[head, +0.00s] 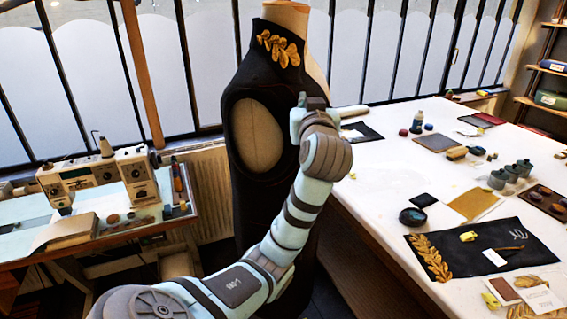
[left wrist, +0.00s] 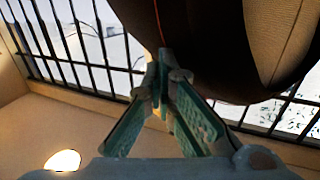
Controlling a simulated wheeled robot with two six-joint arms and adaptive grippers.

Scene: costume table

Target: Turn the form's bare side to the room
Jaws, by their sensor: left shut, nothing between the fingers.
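The dress form (head: 265,165) stands upright between the two tables. A black garment covers most of the side I see, with a gold leaf spray on its high collar and a beige oval at the armhole. Beige bare surface (head: 314,62) shows along the right of its neck and shoulder. My left gripper (head: 312,108) is at the form's right edge, at upper-body height, its fingers mostly hidden. In the left wrist view the fingers (left wrist: 163,62) are together and empty, overlapping the form's dark surface (left wrist: 215,45); I cannot tell whether they touch. My right gripper is out of view.
A white worktable (head: 385,200) stands close on the right, with a black cloth (head: 485,250), pots and swatches. A sewing machine (head: 100,178) is on the left table. Barred windows stand behind. A short pale rod (head: 350,110) shows right of my gripper.

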